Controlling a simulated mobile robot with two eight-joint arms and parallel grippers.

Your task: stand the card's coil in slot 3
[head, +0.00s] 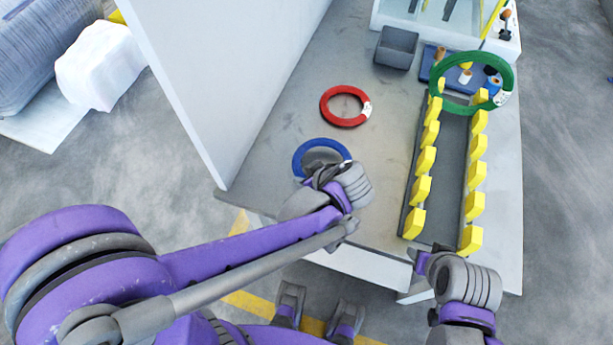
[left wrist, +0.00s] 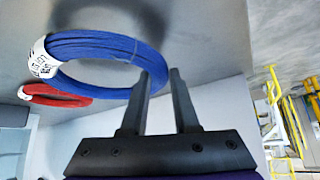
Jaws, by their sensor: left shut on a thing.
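A blue coil (head: 301,157) with a white label lies roughly flat over the near part of the table; I cannot tell whether it touches the top. My left gripper (head: 326,178) is shut on its near rim. In the left wrist view the blue coil (left wrist: 88,47) runs between my two fingers (left wrist: 163,80). The slotted rack (head: 437,205), with yellow posts in two rows, stands to the right. A red coil (head: 329,110) lies flat beyond the blue one. My right gripper (head: 420,262) is near the rack's front end; its fingers are unclear.
A grey bin (head: 396,47) stands at the back of the table, beside a blue tray (head: 430,58) of small items. A tall white panel (head: 225,80) borders the table on the left. The tabletop (head: 385,150) between the coils and the rack is clear.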

